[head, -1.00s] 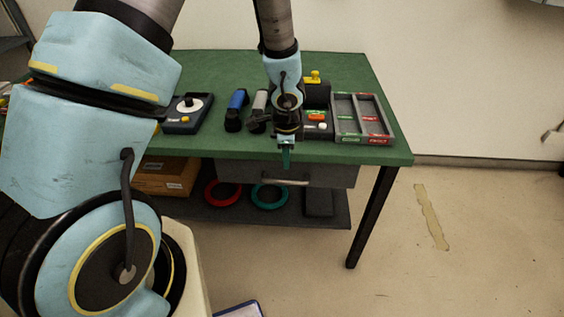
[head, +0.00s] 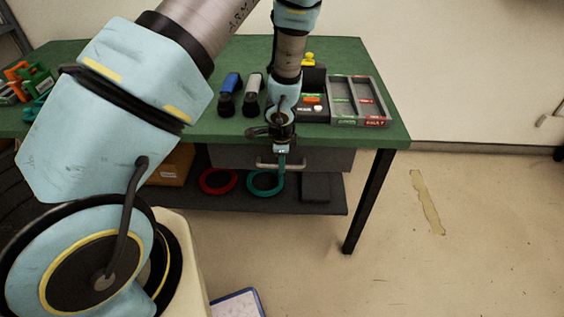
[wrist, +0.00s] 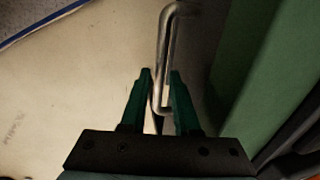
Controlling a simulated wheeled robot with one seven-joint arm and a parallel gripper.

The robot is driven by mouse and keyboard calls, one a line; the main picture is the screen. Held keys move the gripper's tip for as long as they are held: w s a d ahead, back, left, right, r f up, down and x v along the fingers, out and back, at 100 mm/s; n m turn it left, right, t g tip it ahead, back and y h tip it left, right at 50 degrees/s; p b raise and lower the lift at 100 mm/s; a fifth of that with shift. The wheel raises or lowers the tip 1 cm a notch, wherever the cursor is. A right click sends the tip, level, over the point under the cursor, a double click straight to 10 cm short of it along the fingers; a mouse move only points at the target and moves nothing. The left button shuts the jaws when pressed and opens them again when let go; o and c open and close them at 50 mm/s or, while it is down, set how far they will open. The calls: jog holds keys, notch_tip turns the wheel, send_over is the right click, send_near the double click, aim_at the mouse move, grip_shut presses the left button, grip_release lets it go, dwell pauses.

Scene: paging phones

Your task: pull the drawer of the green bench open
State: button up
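The green bench (head: 345,55) stands ahead with a grey drawer (head: 330,159) under its right half. The drawer front appears shut, flush under the bench top. Its metal bar handle (head: 295,168) also shows in the wrist view (wrist: 166,45). My gripper (head: 281,165) points down in front of the drawer at the handle. In the wrist view, the two green fingers of my gripper (wrist: 160,85) are apart, one on each side of the handle bar. A gap shows beside the right finger; whether the left finger touches the bar is unclear.
On the bench top are a blue handset (head: 230,93), a grey handset (head: 252,92) and a divided tray (head: 358,100). A red ring (head: 217,181) and a teal ring (head: 265,183) lie on the lower shelf. The floor right of the bench is clear.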

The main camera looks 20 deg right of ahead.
jog(key=shift+c, duration=0.2)
grip_shut()
dwell(1.1)
